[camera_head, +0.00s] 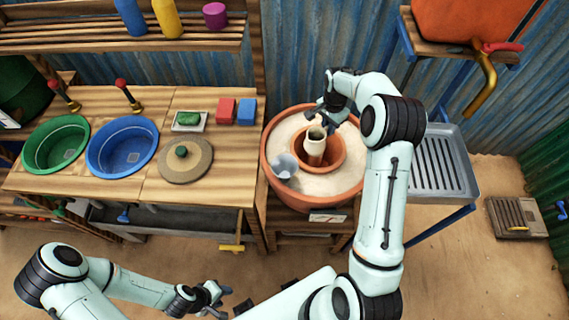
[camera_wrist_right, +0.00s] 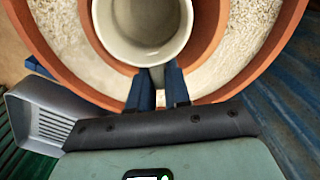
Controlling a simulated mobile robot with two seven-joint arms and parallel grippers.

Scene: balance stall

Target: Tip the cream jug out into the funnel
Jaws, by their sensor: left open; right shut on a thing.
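The cream jug (camera_head: 316,146) is upright, above or inside the inner terracotta pot (camera_head: 337,168); I cannot tell its exact height. My right gripper (camera_head: 326,118) is shut on the jug. In the right wrist view the fingers (camera_wrist_right: 157,88) close on its near side, by what looks like a handle, and the jug's round mouth (camera_wrist_right: 143,22) faces the camera. A pale grey rounded thing (camera_head: 284,165), perhaps the funnel, is on the sand left of the inner pot, apart from the jug. My left gripper (camera_head: 219,300) is open and empty, low in the head view.
The big terracotta pot (camera_head: 271,185) holds pale sand around the inner pot. Left are a wooden counter (camera_head: 222,180), a green basin (camera_head: 57,146), a blue basin (camera_head: 122,148) and a round lid (camera_head: 186,172). A grey ribbed drainer (camera_head: 467,165) is right. A brass tap (camera_head: 483,85) hangs above.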

